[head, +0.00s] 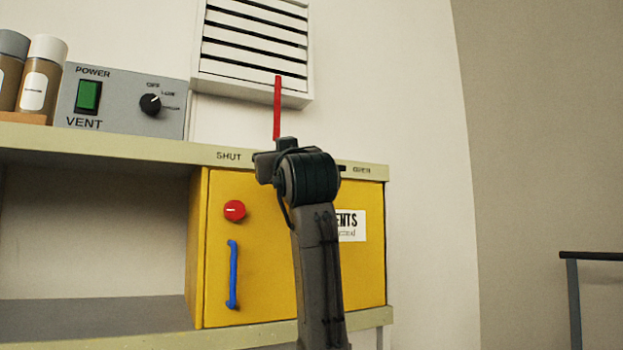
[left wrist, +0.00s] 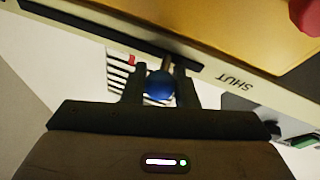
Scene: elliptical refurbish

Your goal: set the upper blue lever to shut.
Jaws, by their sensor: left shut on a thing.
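The blue lever's round knob (left wrist: 160,85) sits between the two dark fingers of my left gripper (left wrist: 161,76) in the left wrist view, and the gripper is shut on it. The lever's stem runs from the knob to a dark slot in the pale shelf edge (head: 130,149). In the head view my left arm comes up from below and hides the knob, the fingertips and most of the slot. The word SHUT (head: 228,156) stands left of my wrist and the word OPEN (head: 361,169) right of it. My right gripper is in neither view.
Below the shelf edge is a yellow cabinet (head: 258,285) with a red knob (head: 235,210) and a blue handle (head: 232,275). Above are a grey vent panel (head: 125,105), a white louvre (head: 253,38) and an upright red strip (head: 277,105). Jars (head: 40,75) stand at left.

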